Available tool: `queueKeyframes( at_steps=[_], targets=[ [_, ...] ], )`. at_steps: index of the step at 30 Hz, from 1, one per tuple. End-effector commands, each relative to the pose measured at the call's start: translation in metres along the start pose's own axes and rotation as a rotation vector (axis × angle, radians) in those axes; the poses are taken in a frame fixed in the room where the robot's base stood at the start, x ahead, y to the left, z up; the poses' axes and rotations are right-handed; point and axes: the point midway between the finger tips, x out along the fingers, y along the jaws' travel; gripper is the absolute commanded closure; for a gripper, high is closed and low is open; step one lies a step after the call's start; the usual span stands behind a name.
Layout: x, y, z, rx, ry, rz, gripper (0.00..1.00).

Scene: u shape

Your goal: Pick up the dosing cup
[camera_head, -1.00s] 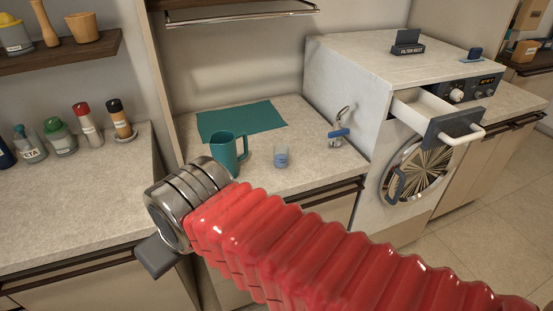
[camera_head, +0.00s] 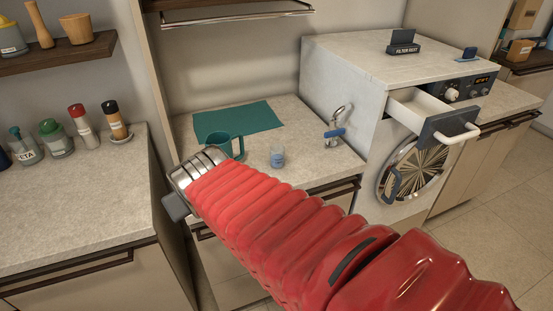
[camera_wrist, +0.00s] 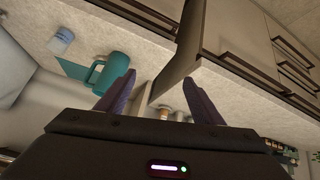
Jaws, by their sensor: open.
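The dosing cup (camera_head: 277,157) is a small clear cup with blue on its side, upright on the counter in the head view. In the wrist view the dosing cup (camera_wrist: 62,40) is at the upper left, beyond the mug. A teal mug (camera_head: 237,146) stands left of it, its lower part hidden by my arm. The mug (camera_wrist: 110,70) is near the left finger in the wrist view. My gripper (camera_wrist: 160,92) is open and empty, its fingers spread. In the head view only a dark part of my gripper (camera_head: 175,207) shows, left of the cup and apart from it.
A teal mat (camera_head: 238,121) lies behind the mug. A blue-handled metal item (camera_head: 335,132) stands right of the cup. The washer (camera_head: 345,75) with its open drawer (camera_head: 435,115) bounds the right side. Jars and shakers (camera_head: 85,125) stand on the left counter.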

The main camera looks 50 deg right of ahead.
Motion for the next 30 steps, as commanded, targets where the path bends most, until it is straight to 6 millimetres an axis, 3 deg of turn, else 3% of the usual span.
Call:
queueKeyframes(
  at_steps=[6,14,21,30],
  targets=[
    [0.042,0.071,-0.018,0.056,0.089,0.123,0.39],
    [0.078,0.148,-0.021,0.096,0.193,0.214,0.39],
    [0.103,0.208,-0.005,0.129,0.284,0.234,0.39],
    [0.121,0.263,0.034,0.198,0.403,0.201,0.39]
  ],
)
